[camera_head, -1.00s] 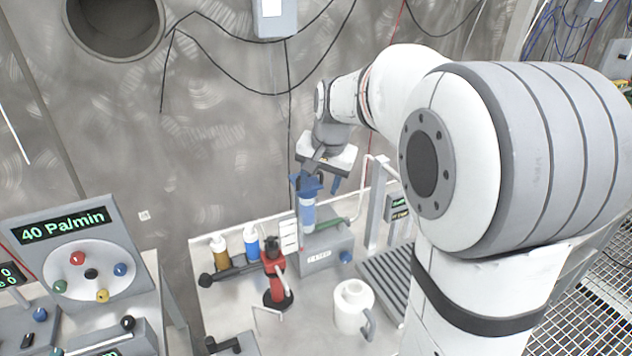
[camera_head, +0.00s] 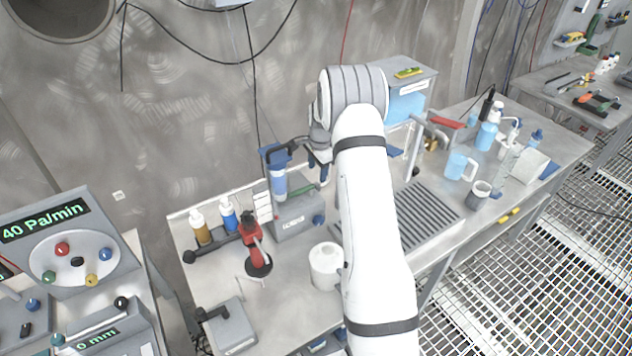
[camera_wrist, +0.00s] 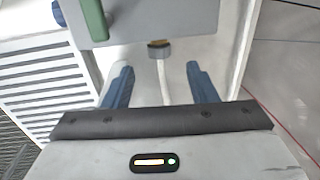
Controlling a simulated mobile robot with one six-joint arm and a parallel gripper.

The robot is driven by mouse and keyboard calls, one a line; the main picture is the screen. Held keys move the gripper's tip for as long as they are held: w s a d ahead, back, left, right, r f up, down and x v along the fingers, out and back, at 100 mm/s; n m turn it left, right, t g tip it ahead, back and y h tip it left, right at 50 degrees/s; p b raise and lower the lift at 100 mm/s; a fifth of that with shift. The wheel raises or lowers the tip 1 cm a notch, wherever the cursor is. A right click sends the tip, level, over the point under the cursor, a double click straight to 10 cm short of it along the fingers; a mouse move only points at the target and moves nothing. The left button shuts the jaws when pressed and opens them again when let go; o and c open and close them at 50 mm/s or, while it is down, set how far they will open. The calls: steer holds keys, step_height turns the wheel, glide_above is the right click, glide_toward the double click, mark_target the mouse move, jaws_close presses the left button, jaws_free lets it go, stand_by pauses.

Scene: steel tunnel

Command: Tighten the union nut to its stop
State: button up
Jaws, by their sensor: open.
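The union nut (camera_wrist: 159,53) appears to be the grey ring below a brass fitting (camera_wrist: 158,42) on a grey housing, in the wrist view. A pale tube (camera_wrist: 163,82) runs from it toward my gripper. My gripper (camera_wrist: 160,75) is open; its two blue fingers stand to either side of the tube, short of the nut, with nothing held. In the head view my gripper (camera_head: 318,165) is just right of the blue-topped filter cylinder (camera_head: 278,180), partly hidden by my arm. I cannot make out the nut there.
A grey box (camera_head: 298,218) stands below the filter. A grated tray (camera_head: 415,215) lies right of my arm. The wall is close behind.

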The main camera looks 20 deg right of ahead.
mark_target(316, 183)
steer(key=f, duration=0.2)
steer(key=f+p, duration=0.1)
steer(key=f, duration=0.2)
steer(key=f+p, duration=0.1)
steer(key=f, duration=0.1)
steer(key=shift+w+f, duration=0.3)
steer(key=shift+w, duration=0.05)
steer(key=c, duration=1)
steer(key=shift+o, duration=0.2)
steer(key=shift+w+a+f+g+b, duration=0.1)
steer(key=shift+w+f+g+b, duration=0.05)
steer(key=shift+g+b, duration=0.3)
steer(key=shift+g, duration=0.25)
steer(key=shift+r, duration=0.2)
steer(key=o, duration=1)
steer(key=shift+c, duration=0.2)
